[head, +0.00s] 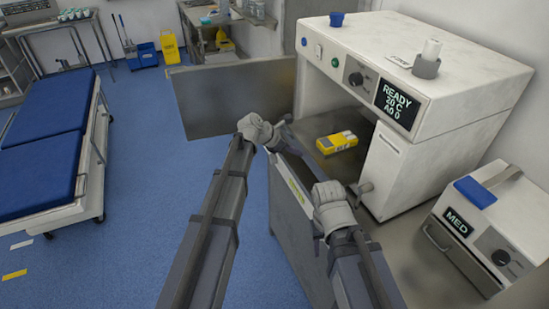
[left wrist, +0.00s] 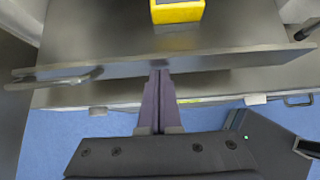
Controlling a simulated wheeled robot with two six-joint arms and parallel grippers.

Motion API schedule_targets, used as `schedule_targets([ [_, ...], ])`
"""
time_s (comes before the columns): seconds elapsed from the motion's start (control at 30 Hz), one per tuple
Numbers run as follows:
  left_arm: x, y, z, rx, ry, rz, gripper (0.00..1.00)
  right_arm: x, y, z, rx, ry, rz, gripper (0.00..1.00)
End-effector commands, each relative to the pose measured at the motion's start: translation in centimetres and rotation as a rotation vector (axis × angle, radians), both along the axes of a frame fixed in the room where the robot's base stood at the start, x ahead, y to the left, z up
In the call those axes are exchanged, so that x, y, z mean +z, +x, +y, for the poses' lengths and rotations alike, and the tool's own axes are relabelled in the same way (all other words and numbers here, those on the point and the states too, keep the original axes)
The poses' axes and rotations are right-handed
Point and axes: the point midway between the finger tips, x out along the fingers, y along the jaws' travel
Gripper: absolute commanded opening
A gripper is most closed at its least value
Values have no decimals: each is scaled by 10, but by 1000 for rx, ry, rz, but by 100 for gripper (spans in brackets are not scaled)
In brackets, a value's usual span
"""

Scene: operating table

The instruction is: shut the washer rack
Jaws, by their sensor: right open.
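The white washer (head: 430,75) stands at the right with its display reading READY. Its grey door panel (head: 215,100) stands open to the left. A flat grey rack surface (head: 345,168) reaches out of the opening and carries a yellow device (head: 337,142); it also shows in the left wrist view (left wrist: 100,42). My left gripper (head: 286,130) is at the rack's front edge; in the left wrist view its dark fingers (left wrist: 160,75) look closed together against that edge. My right gripper (head: 322,218) is open and empty, lower and nearer, its fingertips mostly hidden.
A grey cabinet front (head: 290,205) with a green label is below the rack. A white MED unit (head: 485,235) with a blue-topped lid is at the lower right. A blue padded bed (head: 45,125) stands left. The blue floor between is clear.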

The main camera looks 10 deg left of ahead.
Motion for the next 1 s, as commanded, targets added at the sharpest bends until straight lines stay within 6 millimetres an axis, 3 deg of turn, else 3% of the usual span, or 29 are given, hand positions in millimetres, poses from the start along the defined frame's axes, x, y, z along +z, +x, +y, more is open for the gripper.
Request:
schedule_targets([
  [0.2, 0, 36, -50, -4, 0, -1, 0, 0, 0, 0, 0, 0, 0, 50],
  [0.5, 0, 67, -97, -1, 0, 0, 0, 0, 0, 0, 0, 0, 0, 50],
  [0.73, 0, 78, -114, -1, 0, -1, 0, 0, 0, 0, 0, 0, 0, 50],
  [1.0, 0, 82, -120, 1, -1, -2, 0, 0, 0, 0, 0, 0, 0, 50],
])
